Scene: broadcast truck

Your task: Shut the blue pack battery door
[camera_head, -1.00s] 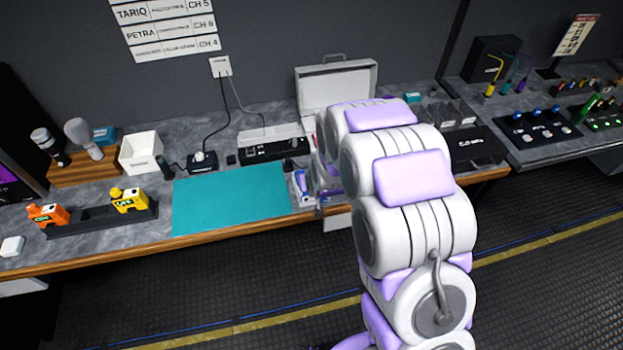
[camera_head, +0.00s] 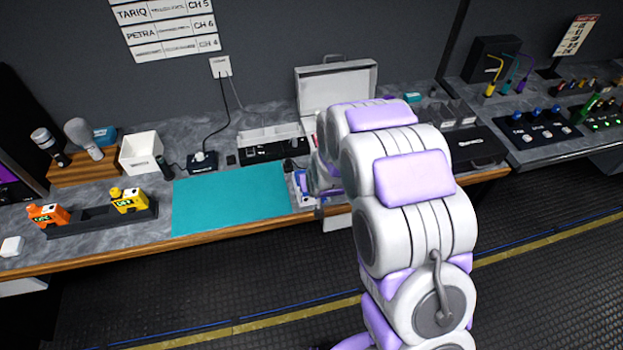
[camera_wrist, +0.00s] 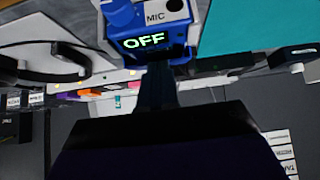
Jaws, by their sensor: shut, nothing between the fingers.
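The blue pack (camera_wrist: 150,38) fills the top middle of the wrist view, with a lit OFF display and a MIC socket. In the head view only a small part of the blue pack (camera_head: 301,183) shows, at the right end of the teal mat, beside my arm. My gripper (camera_wrist: 156,88) is shut and empty, its dark fingers reaching up to the pack's display end. I cannot tell whether they touch it. The battery door cannot be made out clearly. In the head view my arm hides most of the gripper.
The teal mat (camera_head: 230,198) lies clear to the left of the pack. A black charger (camera_head: 90,221) holds an orange and a yellow pack further left. An open white case (camera_head: 336,88) stands behind my arm. The bench's wooden front edge runs below.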

